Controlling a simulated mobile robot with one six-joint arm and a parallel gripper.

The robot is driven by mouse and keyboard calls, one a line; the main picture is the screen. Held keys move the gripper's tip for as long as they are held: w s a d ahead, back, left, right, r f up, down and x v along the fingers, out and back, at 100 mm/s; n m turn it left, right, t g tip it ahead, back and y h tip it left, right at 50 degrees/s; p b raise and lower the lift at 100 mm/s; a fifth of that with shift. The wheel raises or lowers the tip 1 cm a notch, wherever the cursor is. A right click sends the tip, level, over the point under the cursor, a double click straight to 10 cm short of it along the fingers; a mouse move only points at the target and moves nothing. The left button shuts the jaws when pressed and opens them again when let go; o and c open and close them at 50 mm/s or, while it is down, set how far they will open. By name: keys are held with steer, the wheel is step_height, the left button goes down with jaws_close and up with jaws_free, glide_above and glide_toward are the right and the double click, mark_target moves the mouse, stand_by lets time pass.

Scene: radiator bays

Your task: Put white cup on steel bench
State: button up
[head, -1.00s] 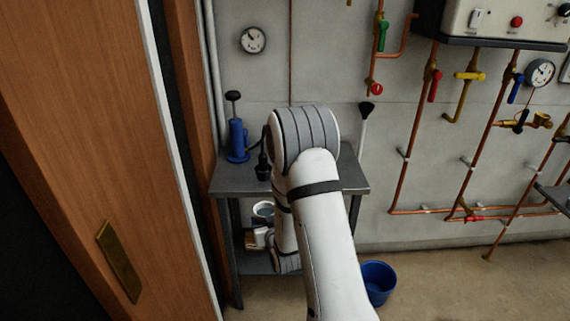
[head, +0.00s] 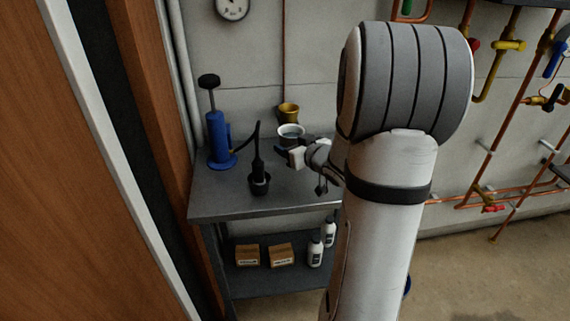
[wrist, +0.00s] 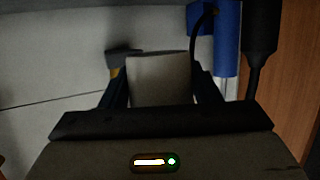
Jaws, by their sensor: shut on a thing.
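The white cup (head: 291,130) shows at the back of the steel bench (head: 225,200) in the head view, its round opening facing up. My gripper (head: 292,150) is shut on it, and the jaws hide part of its side. In the wrist view the pale cup (wrist: 160,80) fills the space between the two dark fingers (wrist: 160,92). The cup is over the bench top, but I cannot tell whether it touches it. My arm hides the bench's right part.
A blue hand pump (head: 217,138) and a black upright tool (head: 259,170) stand on the bench's left side. Boxes (head: 281,254) and white bottles (head: 315,252) sit on the lower shelf. The bench's front left is clear.

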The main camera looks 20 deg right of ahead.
glide_above(291, 180)
step_height(291, 180, down, 5)
steer(key=shift+w+b, duration=0.15)
steer(key=shift+b, duration=0.2)
steer(key=shift+f+b, duration=0.3)
steer(key=shift+f, duration=1.7)
steer(key=shift+f, duration=0.25)
steer(key=o, duration=1.2)
steer(key=shift+c, duration=0.2)
steer(key=shift+r, duration=0.1)
